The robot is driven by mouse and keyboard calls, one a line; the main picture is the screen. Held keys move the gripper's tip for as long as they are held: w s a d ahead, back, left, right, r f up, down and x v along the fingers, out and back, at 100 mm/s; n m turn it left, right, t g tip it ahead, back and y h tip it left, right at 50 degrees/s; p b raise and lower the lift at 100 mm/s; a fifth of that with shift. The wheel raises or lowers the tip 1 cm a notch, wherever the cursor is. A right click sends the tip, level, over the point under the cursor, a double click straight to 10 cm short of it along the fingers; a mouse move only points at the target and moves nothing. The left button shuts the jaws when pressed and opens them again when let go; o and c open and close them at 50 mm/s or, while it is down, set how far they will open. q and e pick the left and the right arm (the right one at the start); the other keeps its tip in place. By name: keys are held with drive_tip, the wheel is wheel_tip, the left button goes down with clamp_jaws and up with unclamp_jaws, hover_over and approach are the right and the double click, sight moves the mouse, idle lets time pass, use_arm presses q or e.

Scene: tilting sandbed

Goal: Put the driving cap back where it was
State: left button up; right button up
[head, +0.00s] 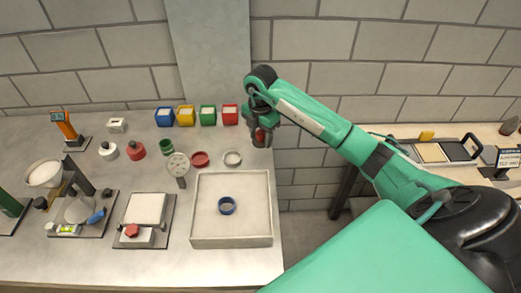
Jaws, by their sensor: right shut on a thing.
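My right gripper (261,140) hangs at the right back edge of the table, to the right of the red box. It is shut on a small red thing (260,134), which seems to be the driving cap; the fingers hide most of it. A blue ring (227,205) lies inside the pale square sand tray (202,242). Behind the tray a red ring (200,158) and a grey ring (232,157) lie on the table. A green ring (167,147) is farther left. My left gripper is out of view.
Blue (164,117), yellow (186,115), green (208,115) and red (230,114) boxes line the back. A perforated scoop (178,165), a white-topped pot (108,150) and a red pot (137,149) stand left. A gap separates this table from the right-hand bench.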

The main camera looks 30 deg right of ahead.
sight(261, 141)
wheel_tip(261, 141, down, 3)
drive_tip(key=shift+f, duration=0.1)
wheel_tip(261, 141, down, 4)
drive_tip(key=shift+r+p, duration=0.1)
drive_tip(key=shift+p, duration=0.65)
drive_tip(key=shift+f, duration=0.2)
drive_tip(key=shift+f, duration=0.1)
drive_tip(key=o, duration=0.9)
